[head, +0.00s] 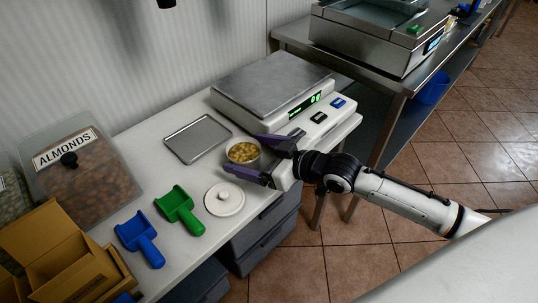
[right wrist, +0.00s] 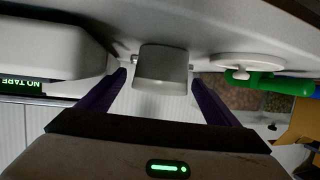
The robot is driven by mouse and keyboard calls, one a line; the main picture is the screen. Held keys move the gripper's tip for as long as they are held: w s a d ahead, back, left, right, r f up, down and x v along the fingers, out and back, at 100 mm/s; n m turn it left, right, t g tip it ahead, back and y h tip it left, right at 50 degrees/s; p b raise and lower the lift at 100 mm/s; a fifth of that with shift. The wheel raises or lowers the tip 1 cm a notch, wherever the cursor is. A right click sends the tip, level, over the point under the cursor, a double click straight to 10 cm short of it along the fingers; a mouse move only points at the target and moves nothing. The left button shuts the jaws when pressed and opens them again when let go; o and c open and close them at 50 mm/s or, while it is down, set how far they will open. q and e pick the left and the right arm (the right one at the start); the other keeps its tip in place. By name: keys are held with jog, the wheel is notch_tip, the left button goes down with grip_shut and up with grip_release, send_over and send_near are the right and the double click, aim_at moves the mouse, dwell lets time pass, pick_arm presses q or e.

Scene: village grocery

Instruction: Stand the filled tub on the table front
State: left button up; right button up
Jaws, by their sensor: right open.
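The filled tub (head: 243,152) is a small, pale round container with yellowish pieces inside. It stands upright on the white table (head: 190,227) near its front edge, in front of the scale. My right gripper (head: 249,158) is open, with its purple fingers on either side of the tub. In the right wrist view the tub (right wrist: 162,72) is between the spread fingers, with visible gaps on both sides. A white round lid (head: 224,199) with a knob lies on the table to the tub's lower left. My left gripper is not in view.
A scale (head: 270,84) with a green display stands behind the tub. A metal tray (head: 197,138) lies to its left. Green (head: 179,210) and blue (head: 139,239) scoops, an almond bin (head: 85,180) and cardboard boxes (head: 60,260) fill the left. Grey crates (head: 265,240) are below.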

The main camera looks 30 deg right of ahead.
jog(key=p+v, duration=0.1)
jog(key=v, duration=0.9)
jog(key=shift+s+r, duration=0.1)
jog(key=shift+s, duration=0.05)
